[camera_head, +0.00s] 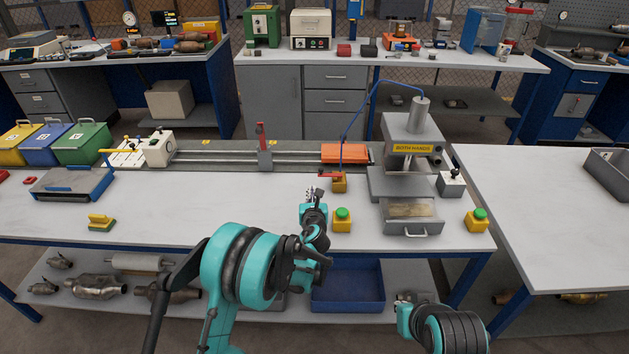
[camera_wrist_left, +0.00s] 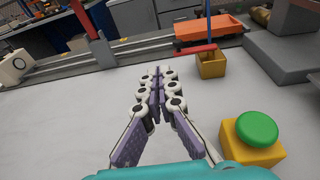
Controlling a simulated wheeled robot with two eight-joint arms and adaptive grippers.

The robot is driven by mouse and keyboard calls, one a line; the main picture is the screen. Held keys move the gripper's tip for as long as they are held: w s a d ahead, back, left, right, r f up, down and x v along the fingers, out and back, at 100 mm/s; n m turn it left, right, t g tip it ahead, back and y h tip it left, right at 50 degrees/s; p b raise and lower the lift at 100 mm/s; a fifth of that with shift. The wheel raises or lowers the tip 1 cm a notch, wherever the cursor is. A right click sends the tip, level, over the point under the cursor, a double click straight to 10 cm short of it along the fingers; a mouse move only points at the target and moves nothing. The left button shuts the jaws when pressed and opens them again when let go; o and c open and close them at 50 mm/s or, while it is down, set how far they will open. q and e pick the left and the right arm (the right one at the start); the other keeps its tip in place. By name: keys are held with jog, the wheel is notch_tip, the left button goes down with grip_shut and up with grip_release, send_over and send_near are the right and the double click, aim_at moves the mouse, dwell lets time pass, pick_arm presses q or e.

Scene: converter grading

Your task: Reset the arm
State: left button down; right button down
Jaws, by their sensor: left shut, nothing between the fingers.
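My left arm comes in from the left in the head view. Its gripper (camera_head: 309,194) is shut and empty above the white table (camera_head: 200,208), just left of a yellow box with a green button (camera_head: 342,219). In the left wrist view the fingers (camera_wrist_left: 157,75) meet at their tips with nothing between them. The green button also shows there at the right (camera_wrist_left: 256,130). My right arm shows only in part at the bottom right of the head view, and its fingertips cannot be made out.
A grey press (camera_head: 411,135) stands right of the left gripper. An orange cart (camera_head: 345,153) rests on the rail. A second green button (camera_head: 476,220) stands at the right. The table left of the gripper is mostly clear.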

pick_arm(q)
jog(key=s+a+r+n+g+y, duration=0.1)
jog(key=s+a+r+n+g, duration=0.1)
jog(key=s+a+r+n, duration=0.5)
jog(key=s+a+r+n+g+y, duration=0.1)
jog(key=s+a+r+n+g, duration=0.1)
jog(key=s+a+r+n, duration=0.5)
jog(key=s+f+n+g+h, duration=0.1)
jog(key=s+f+n+g, duration=0.1)
jog(key=s+n, duration=0.8)
jog(key=s+a+f+n+g+h, duration=0.1)
jog(key=s+f+n, duration=0.4)
jog(key=s+n, duration=0.6)
jog(key=s+g, duration=0.1)
jog(key=s, duration=0.7)
jog(key=shift+a+h, duration=0.15)
jog(key=shift+h, duration=0.25)
jog(key=shift+f, duration=0.1)
